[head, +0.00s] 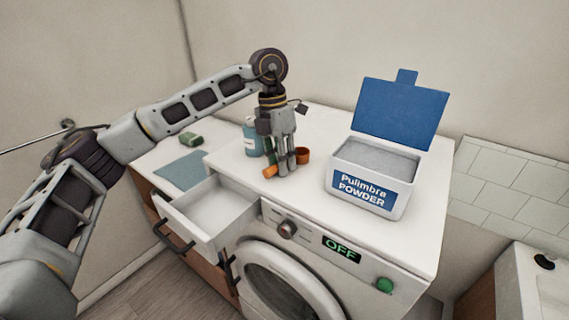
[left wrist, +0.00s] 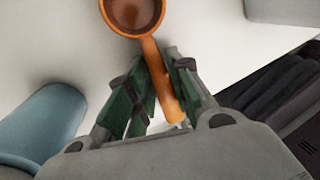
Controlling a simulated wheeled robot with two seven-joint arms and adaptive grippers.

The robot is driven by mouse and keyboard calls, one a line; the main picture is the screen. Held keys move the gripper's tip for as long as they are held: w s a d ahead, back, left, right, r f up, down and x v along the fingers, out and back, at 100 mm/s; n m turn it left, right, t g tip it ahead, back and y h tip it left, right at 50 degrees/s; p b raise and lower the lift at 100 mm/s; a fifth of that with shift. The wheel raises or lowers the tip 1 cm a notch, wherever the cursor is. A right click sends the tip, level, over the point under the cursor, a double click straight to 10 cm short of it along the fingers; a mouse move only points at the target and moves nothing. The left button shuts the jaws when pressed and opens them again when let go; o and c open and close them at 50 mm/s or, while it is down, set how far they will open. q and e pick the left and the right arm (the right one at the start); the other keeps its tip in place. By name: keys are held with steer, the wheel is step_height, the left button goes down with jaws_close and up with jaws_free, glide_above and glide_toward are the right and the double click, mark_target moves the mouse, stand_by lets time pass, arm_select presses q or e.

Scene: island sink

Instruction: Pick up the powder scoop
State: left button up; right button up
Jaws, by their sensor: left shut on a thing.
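The powder scoop is orange-brown with a round bowl and a straight handle. Its bowl (head: 303,156) shows in the head view just right of my left gripper (head: 283,168), and the handle end (head: 270,172) shows on the other side. In the left wrist view the scoop (left wrist: 152,48) runs down from the top, with its handle between the fingers of my left gripper (left wrist: 160,88). The gripper is shut on the handle, at or just above the washing machine's white top. I cannot tell whether the scoop still touches the top. My right gripper is not in view.
A powder box (head: 345,188) with its blue lid (head: 400,110) open stands right of the gripper. A blue bottle (head: 251,138) stands close behind it on the left. A green item (head: 191,139) lies farther left.

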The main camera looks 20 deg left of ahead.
arm_select(q)
step_height(320, 180, up, 10)
steer(key=shift+b, duration=0.35)
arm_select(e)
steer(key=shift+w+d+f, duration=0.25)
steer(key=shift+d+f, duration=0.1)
arm_select(q)
jaws_close()
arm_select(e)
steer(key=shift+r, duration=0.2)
